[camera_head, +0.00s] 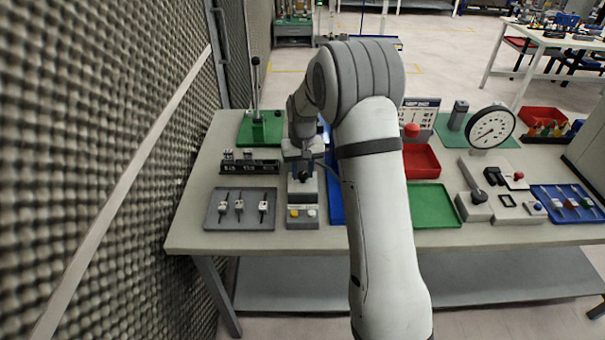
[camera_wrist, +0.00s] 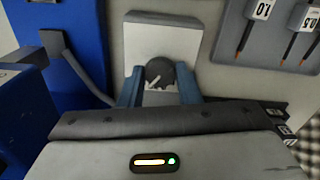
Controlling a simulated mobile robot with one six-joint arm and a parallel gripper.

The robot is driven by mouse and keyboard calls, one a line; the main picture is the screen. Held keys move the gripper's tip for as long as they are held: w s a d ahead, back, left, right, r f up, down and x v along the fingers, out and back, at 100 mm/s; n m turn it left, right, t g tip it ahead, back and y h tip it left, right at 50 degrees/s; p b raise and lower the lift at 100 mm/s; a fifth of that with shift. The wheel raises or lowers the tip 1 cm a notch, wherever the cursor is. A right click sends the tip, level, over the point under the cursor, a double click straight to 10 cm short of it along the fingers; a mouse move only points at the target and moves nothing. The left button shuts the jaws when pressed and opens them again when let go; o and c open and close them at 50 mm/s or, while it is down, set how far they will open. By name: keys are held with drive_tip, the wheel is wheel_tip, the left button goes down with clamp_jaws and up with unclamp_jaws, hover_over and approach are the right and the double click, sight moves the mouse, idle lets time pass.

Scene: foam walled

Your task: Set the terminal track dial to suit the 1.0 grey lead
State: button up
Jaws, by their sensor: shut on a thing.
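The terminal track dial (camera_wrist: 160,73) is a small dark round knob with a white pointer mark, on the pale face of a grey unit (camera_wrist: 148,40). My gripper (camera_wrist: 160,84) has one blue-grey finger on each side of the dial and is shut on it. In the head view my gripper (camera_head: 304,174) is over the unit (camera_head: 302,190), and the dial is mostly covered. The grey tray (camera_head: 229,222) left of the unit holds three tagged leads. In the wrist view, one tag (camera_wrist: 262,11) reads 1.0 upside down and another (camera_wrist: 308,18) reads 0.5. The dial's scale is unreadable.
A green-based lever press (camera_head: 260,128) and a dark rack (camera_head: 250,165) stand behind the tray. A red bin (camera_head: 421,161) and green tray (camera_head: 432,205) lie right of my arm. A foam wall (camera_head: 110,150) borders the left.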

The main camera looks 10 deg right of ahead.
sight(302, 174)
drive_tip(key=shift+m+b, duration=0.3)
drive_tip(key=shift+m, duration=0.7)
drive_tip(key=o, duration=1)
wheel_tip(302, 174, up, 7)
drive_tip(key=shift+r+b, duration=0.2)
drive_tip(key=shift+b, duration=0.35)
drive_tip(key=shift+r, duration=0.2)
